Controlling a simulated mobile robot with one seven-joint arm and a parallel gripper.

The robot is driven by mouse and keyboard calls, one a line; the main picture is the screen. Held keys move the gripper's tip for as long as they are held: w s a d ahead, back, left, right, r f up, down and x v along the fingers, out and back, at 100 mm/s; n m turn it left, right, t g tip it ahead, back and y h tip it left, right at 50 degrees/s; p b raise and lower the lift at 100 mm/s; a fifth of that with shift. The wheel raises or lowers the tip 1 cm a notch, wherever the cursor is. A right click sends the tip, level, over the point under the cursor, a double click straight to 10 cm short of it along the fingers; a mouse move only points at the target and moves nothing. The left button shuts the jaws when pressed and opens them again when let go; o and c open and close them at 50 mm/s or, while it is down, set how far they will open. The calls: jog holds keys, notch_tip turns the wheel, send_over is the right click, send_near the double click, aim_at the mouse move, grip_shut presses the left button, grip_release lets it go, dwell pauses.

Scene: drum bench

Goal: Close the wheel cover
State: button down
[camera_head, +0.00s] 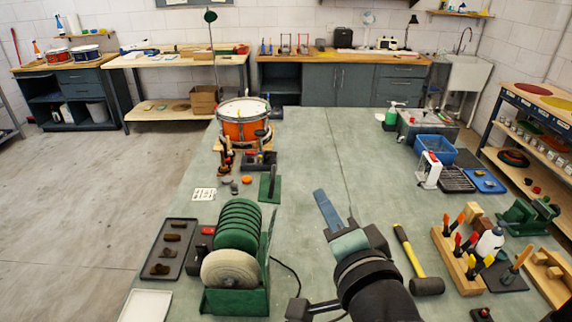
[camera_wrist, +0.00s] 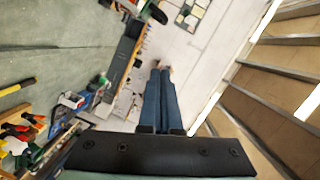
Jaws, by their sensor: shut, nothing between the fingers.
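The wheel machine stands on the bench at the lower left of the head view. Its green ribbed cover (camera_head: 240,222) arches above and behind a pale round wheel (camera_head: 229,270). The wheel's front face shows uncovered above a green base (camera_head: 236,303). My gripper (camera_head: 319,195) is to the right of the machine, apart from it, with its blue fingers pointing away up the bench. In the wrist view my gripper (camera_wrist: 161,68) has its two fingers together with nothing between them. The wheel and cover do not show in the wrist view.
A dark tray (camera_head: 165,250) lies left of the machine. A mallet (camera_head: 419,268) and a wooden tool block (camera_head: 457,262) lie right of my arm. An orange drum (camera_head: 243,120) stands further back. The bench middle is mostly clear, with a dark cable beside the machine.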

jog(key=w+a+f+p, duration=0.2)
jog(key=w+a+p, duration=0.2)
jog(key=w, duration=0.5)
jog(key=shift+w+a+p, duration=0.15)
jog(key=shift+a+p, duration=0.2)
jog(key=shift+a, duration=0.55)
